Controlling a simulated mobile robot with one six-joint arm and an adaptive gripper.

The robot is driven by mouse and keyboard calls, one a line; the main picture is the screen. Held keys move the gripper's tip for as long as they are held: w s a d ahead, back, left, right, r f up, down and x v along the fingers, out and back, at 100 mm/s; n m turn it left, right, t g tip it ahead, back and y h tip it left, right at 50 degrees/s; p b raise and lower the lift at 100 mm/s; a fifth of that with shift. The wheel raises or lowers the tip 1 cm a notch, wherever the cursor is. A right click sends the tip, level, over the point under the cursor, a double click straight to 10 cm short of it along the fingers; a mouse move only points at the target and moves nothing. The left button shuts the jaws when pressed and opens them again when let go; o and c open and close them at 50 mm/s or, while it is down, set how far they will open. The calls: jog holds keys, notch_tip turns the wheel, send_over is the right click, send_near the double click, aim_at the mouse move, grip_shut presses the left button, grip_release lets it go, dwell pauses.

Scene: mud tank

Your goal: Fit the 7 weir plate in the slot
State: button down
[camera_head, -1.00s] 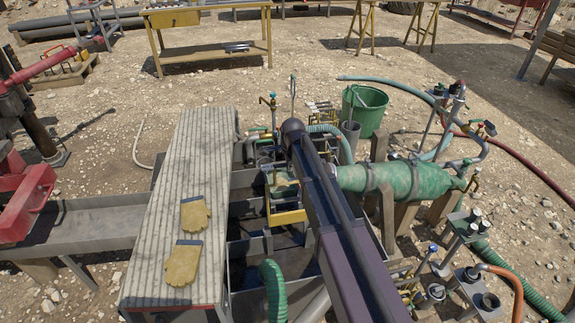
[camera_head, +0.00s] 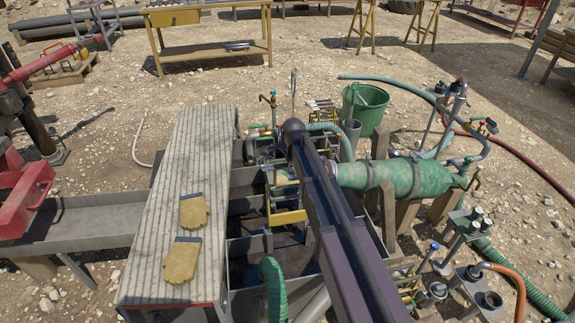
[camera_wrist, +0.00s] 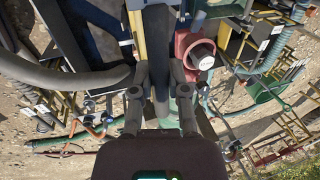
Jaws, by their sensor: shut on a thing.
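In the wrist view my gripper (camera_wrist: 159,72) has its two grey fingers closed on a dark grey upright piece (camera_wrist: 158,45). I take this piece to be the weir plate, seen nearly edge-on; its number cannot be read. In the head view my arm covers the gripper and the held piece. The mud tank (camera_head: 237,255) lies below and left of my arm, with dark compartments inside. A yellow bracket-like part (camera_head: 287,217) stands in the tank beside my arm; a yellow strip (camera_wrist: 137,28) also shows in the wrist view. I cannot make out the slot.
A ribbed grey walkway (camera_head: 185,140) with two tan gloves (camera_head: 182,259) runs along the tank's left. A green cylinder (camera_head: 405,178) lies right of my arm, with a green bucket (camera_head: 366,108) behind. Hoses, valves and pipe stands crowd the right side.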

notch_tip(320, 180, down, 9)
jog(key=b, duration=0.8)
dwell(0.7)
jog(key=shift+f+b, duration=0.1)
jog(key=shift+b, duration=0.3)
notch_tip(320, 180, down, 9)
jog(key=b, duration=0.9)
dwell(0.7)
jog(key=shift+f+b, duration=2.9)
dwell(0.8)
